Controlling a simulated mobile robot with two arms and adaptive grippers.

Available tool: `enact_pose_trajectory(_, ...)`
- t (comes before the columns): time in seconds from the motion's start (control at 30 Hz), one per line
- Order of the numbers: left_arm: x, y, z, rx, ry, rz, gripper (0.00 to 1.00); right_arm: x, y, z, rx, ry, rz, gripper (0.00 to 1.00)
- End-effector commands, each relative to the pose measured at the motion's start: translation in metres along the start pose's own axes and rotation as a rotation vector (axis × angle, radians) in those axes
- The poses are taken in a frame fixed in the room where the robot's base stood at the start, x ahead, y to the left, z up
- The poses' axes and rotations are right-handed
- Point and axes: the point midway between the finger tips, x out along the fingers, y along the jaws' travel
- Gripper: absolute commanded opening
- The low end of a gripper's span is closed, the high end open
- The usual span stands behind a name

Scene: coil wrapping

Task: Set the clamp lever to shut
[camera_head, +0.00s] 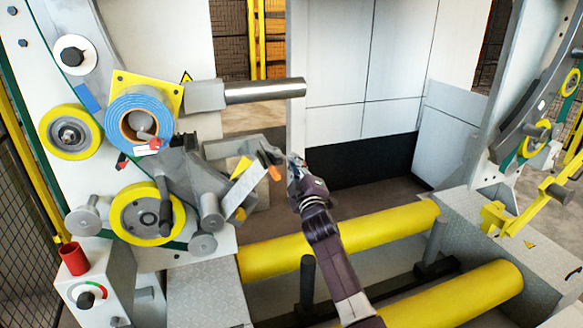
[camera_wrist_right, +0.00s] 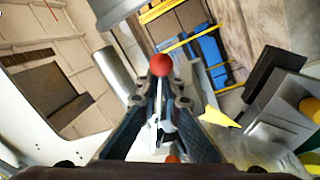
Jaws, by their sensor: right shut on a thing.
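The clamp lever shows in the right wrist view as a thin pale rod with a red ball knob (camera_wrist_right: 160,65) at its end. My right gripper (camera_wrist_right: 160,104) is shut on the lever's rod, with the knob just beyond the fingertips. In the head view my right gripper (camera_head: 296,172) is near the middle, at the right end of the grey machine arm (camera_head: 240,150). The lever is too small or hidden there to make out. My left gripper is in neither view.
Yellow rollers (camera_head: 330,240) lie below my right arm. A control box with a red lamp (camera_head: 74,258) stands at lower left.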

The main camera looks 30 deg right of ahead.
Motion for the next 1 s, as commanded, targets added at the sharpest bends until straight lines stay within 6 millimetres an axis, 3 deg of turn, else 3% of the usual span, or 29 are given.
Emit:
enact_pose_trajectory(0.5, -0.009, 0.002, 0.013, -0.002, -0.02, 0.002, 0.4, 0.006, 0.032, -0.004, -0.42, 0.078, 0.017, 0.0)
enact_pose_trajectory(1.0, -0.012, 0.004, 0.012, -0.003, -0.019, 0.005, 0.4, 0.008, 0.041, -0.009, -0.567, 0.107, 0.023, 0.0)
